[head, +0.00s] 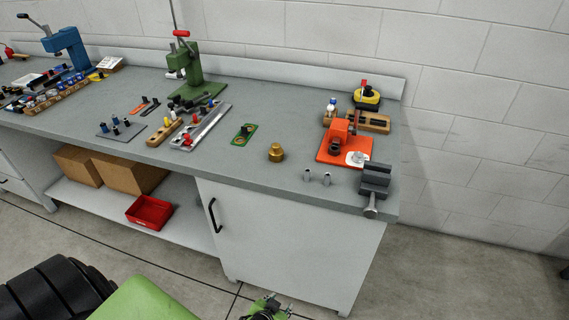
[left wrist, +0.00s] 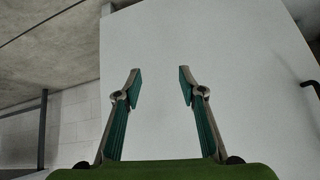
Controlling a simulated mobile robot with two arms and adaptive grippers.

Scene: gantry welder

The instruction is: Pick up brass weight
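The brass weight (head: 276,153) stands upright on the grey workbench (head: 275,190), near its front edge and right of the middle, with clear bench around it. My left gripper (head: 265,308) shows partly at the bottom edge of the head view, low in front of the bench cabinet and well below the weight. In the left wrist view its fingers (left wrist: 160,78) are apart with nothing between them, facing a plain pale panel. The weight does not show in the left wrist view. My right gripper is not in view.
A green card (head: 244,134) lies left of the weight. Two small metal cylinders (head: 317,177), an orange fixture (head: 344,149) and a grey vise (head: 375,181) are to its right. A green press (head: 190,75) stands farther back. The cabinet door has a black handle (head: 214,215).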

